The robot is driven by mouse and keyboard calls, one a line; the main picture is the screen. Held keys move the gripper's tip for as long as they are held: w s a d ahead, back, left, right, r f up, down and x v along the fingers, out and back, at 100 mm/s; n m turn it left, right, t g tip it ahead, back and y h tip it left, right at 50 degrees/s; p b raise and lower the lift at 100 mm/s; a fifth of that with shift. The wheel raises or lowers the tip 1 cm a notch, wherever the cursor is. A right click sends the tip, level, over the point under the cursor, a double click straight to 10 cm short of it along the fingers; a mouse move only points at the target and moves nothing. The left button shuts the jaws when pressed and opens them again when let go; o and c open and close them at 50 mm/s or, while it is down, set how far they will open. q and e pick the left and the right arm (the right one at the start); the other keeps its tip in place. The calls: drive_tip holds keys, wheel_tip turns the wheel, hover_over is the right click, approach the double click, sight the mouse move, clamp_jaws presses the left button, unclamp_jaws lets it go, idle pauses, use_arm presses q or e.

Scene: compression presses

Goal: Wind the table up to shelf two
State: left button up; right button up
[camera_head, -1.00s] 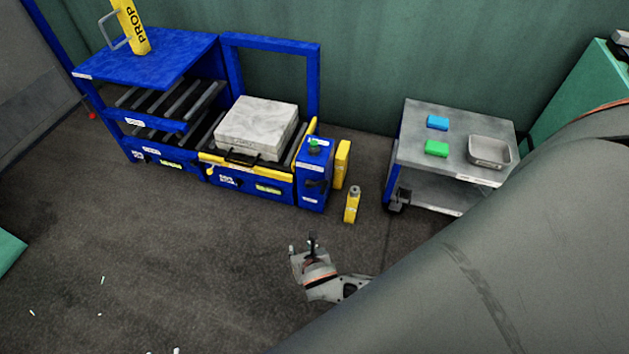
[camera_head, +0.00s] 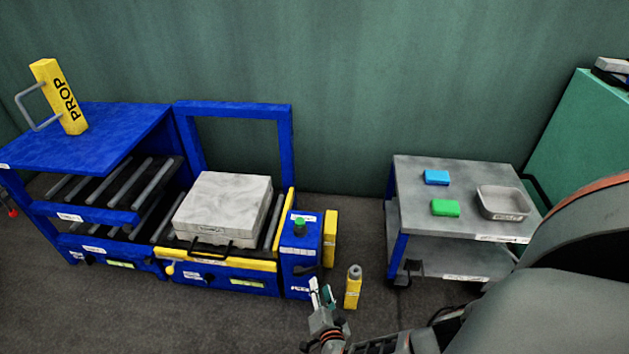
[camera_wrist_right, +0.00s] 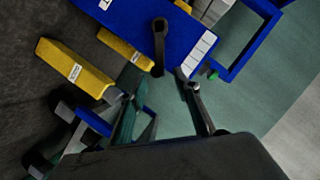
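The lift table (camera_head: 262,266) has a yellow front edge and carries a pale marbled block (camera_head: 224,204). A blue rack (camera_head: 140,124) with roller shelves stands directly left of it; its labels are too small to read. The blue crank box (camera_head: 299,254) is at the table's right end, with a green knob on top and a black crank (camera_head: 307,270) on its front. My right gripper (camera_head: 320,290) is in front of this box, open and empty. In the right wrist view the crank (camera_wrist_right: 159,45) shows ahead of the spread fingers (camera_wrist_right: 161,88), apart from them. My left gripper is not in view.
A yellow block (camera_head: 330,238) is beside the crank box. A grey cart (camera_head: 410,208) with blue and green blocks and a tray stands at right. A yellow prop (camera_head: 60,97) is on the rack.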

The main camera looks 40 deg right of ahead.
sight(320, 284)
drive_tip(key=w+d+f, duration=0.1)
drive_tip(key=w+d+f+b, duration=0.1)
drive_tip(key=shift+w+d, duration=0.1)
drive_tip(key=shift+w, duration=0.2)
drive_tip(key=shift+w+d+b, duration=0.3)
drive_tip(key=shift+w+b, duration=0.1)
drive_tip(key=shift+w, duration=0.2)
drive_tip(key=shift+w+d+r, duration=0.1)
drive_tip(key=shift+w+r, duration=0.05)
drive_tip(key=shift+w, duration=0.05)
clamp_jaws()
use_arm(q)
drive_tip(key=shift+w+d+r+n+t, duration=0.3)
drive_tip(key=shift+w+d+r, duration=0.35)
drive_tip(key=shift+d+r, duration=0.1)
